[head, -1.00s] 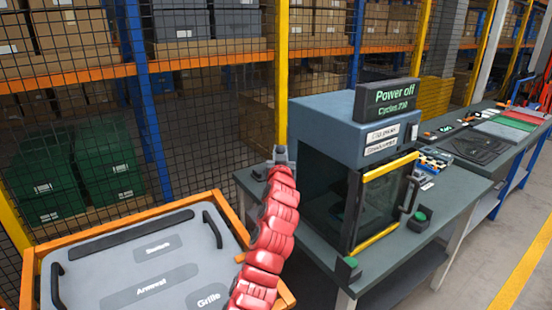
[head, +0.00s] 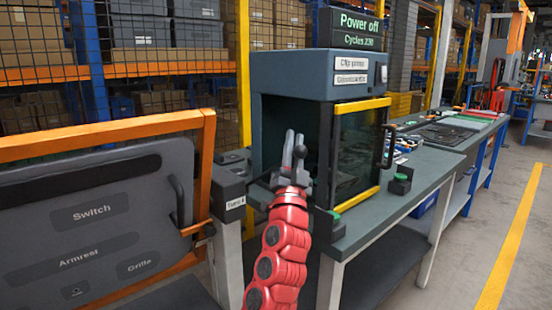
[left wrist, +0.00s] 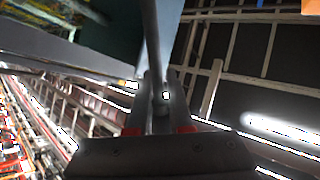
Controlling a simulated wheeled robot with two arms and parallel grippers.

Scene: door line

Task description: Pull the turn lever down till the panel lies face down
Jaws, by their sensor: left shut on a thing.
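The panel (head: 95,212) is a dark grey board with patches marked Switch, Armrest and Grille. It stands steeply tilted in an orange frame (head: 205,165) at the left of the head view, its labelled face toward me. A post beside it carries a small label (head: 235,203) that seems to read Turn. My left gripper (head: 294,145), on the red arm, is right of the frame, shut on the turn lever. A dark ball there (head: 300,152) seems to be its knob. In the left wrist view the lever's grey rod (left wrist: 153,45) runs down between the fingers (left wrist: 162,92).
A blue-grey machine (head: 347,78) with a Power off sign (head: 358,28) and a yellow-edged glass door (head: 357,150) stands close behind my left gripper, on a bench (head: 430,172). Mesh fencing and shelves are behind. The floor at right (head: 505,220) is clear.

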